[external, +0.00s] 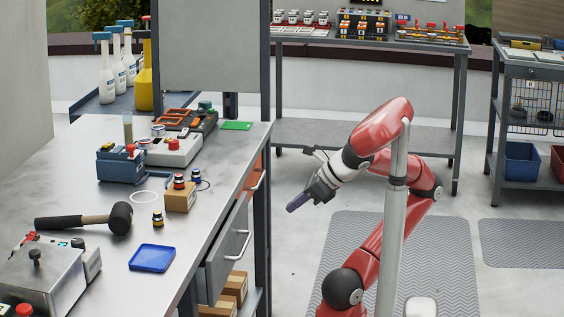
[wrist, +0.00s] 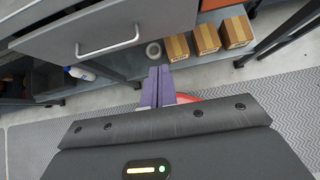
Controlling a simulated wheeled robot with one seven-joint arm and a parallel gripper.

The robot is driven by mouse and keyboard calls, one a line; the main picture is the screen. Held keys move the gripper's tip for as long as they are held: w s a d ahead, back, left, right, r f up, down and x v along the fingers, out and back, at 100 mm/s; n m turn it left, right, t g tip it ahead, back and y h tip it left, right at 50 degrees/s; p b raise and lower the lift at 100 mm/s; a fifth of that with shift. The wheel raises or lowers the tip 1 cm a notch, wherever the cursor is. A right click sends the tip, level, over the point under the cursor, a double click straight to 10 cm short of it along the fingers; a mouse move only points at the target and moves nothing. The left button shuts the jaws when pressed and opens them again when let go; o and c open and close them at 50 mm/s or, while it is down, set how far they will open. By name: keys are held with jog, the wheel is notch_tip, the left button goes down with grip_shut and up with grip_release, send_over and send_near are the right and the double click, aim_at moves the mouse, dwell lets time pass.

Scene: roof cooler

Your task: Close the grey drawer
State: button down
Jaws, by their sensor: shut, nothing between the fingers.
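The grey drawer (external: 222,258) is under the right side of the metal workbench and stands partly pulled out, its front facing right. Its bar handle shows in both views. In the wrist view the drawer front (wrist: 120,27) fills the upper left. My gripper (external: 292,208) is in the air to the right of the drawer, apart from it, pointing down and left. In the wrist view its two purple fingers (wrist: 156,78) are together, with nothing between them, and appear just beyond the drawer front's lower edge. How far the drawer is out is hard to tell.
The workbench (external: 85,185) holds a mallet (external: 95,217), a blue tray (external: 152,258) and several devices. An orange drawer (external: 256,178) is farther along. Cardboard boxes (wrist: 207,37) sit on the lower shelf.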

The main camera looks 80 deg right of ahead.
aim_at(241, 216)
jog(key=w+r+x, duration=0.2)
jog(key=x, duration=1.1)
jog(key=shift+b, duration=0.3)
jog(key=shift+d, duration=0.1)
jog(key=w, duration=0.4)
jog(key=shift+w, duration=0.3)
jog(key=shift+r, duration=0.15)
jog(key=shift+w, duration=0.1)
jog(key=shift+r, duration=0.1)
